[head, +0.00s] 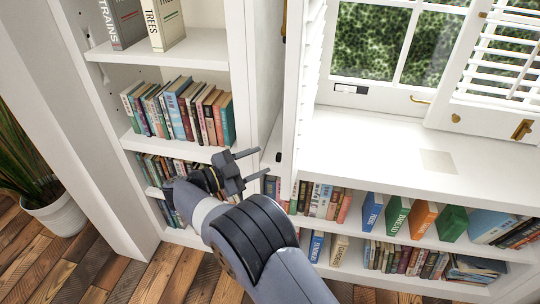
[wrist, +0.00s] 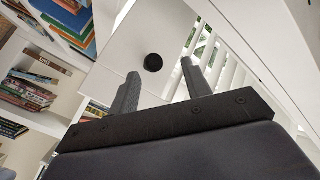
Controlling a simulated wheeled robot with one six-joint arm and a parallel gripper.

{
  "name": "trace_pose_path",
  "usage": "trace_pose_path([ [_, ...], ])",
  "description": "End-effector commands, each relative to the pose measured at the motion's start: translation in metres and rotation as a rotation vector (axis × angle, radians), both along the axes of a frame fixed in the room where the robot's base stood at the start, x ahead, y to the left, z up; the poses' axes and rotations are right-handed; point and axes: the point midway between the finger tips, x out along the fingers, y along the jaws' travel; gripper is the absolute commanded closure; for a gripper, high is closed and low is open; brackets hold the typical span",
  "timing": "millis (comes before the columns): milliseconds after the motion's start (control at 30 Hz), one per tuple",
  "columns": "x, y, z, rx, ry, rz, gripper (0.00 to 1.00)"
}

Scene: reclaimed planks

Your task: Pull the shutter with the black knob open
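The white shutter (head: 302,125) with the black knob stands left of the window in the head view, seen almost edge-on with its slats toward the window. Its black knob (head: 278,157) is a small dark spot on the shutter's left side. In the wrist view the round black knob (wrist: 153,63) sits on the white shutter frame (wrist: 118,72), with slats to the right. My gripper (head: 264,160) is just left of the knob, fingers apart and pointing at it. In the wrist view the fingers (wrist: 160,72) are open, and the knob appears between their tips; contact cannot be told.
A second louvred shutter (head: 500,70) with a brass knob (head: 456,118) is at the right. A tall bookcase (head: 105,100) stands close left of my gripper. A low bookshelf (head: 385,155) runs under the window, its top mostly clear. A potted plant (head: 60,215) stands at far left.

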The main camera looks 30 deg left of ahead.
Motion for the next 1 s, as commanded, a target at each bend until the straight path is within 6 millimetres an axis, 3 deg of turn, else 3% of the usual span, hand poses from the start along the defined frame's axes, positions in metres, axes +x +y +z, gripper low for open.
trace_pose_path([
  [200, -0.034, 0.018, 0.0, -0.001, 0.0, 0.001, 0.54],
  [400, -0.045, 0.023, 0.0, -0.001, 0.001, -0.001, 0.54],
  [767, -0.044, 0.023, 0.0, -0.002, 0.001, -0.002, 0.54],
  [1000, -0.018, 0.009, -0.001, -0.002, 0.001, -0.004, 0.54],
])
